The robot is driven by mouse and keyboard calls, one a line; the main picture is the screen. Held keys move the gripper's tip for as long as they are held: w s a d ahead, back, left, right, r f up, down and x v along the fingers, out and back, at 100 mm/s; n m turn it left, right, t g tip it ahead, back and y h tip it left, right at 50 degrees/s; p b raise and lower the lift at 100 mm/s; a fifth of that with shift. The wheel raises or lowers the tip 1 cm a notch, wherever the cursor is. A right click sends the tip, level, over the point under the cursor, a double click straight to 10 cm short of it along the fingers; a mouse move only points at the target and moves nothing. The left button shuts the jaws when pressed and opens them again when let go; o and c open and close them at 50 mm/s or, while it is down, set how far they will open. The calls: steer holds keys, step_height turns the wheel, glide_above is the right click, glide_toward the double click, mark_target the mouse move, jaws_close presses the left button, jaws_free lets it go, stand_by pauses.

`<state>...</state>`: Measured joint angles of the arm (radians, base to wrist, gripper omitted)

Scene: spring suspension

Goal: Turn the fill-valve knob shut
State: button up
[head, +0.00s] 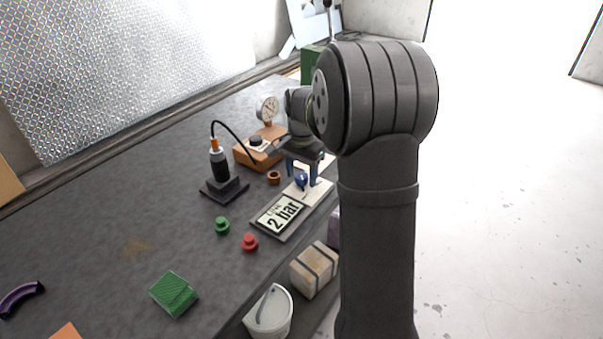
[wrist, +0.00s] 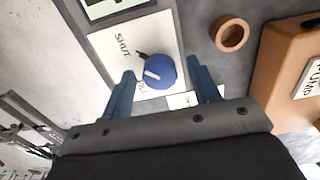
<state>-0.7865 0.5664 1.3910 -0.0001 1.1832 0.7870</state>
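The blue fill-valve knob (wrist: 160,71) sits on a pale plate (wrist: 105,42) marked "SHUT" and "FILL". The knob also shows in the head view (head: 300,181). My gripper (wrist: 163,76) is open, with one blue finger on each side of the knob and a visible gap on both sides. In the head view, my gripper (head: 301,172) is over the plate, pointing down. Whether the fingertips reach knob height is hard to tell.
A brown ring (wrist: 229,33) and an orange-brown pump base (wrist: 278,62) stand to the right. The bench's left side is mostly clear.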

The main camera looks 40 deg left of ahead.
mark_target(301, 175)
step_height(301, 175, up, 17)
steer(key=shift+r, duration=0.2)
stand_by(0.5)
steer(key=shift+f, duration=0.1)
stand_by(0.4)
step_height(301, 175, down, 17)
steer(key=shift+f, duration=0.15)
stand_by(0.4)
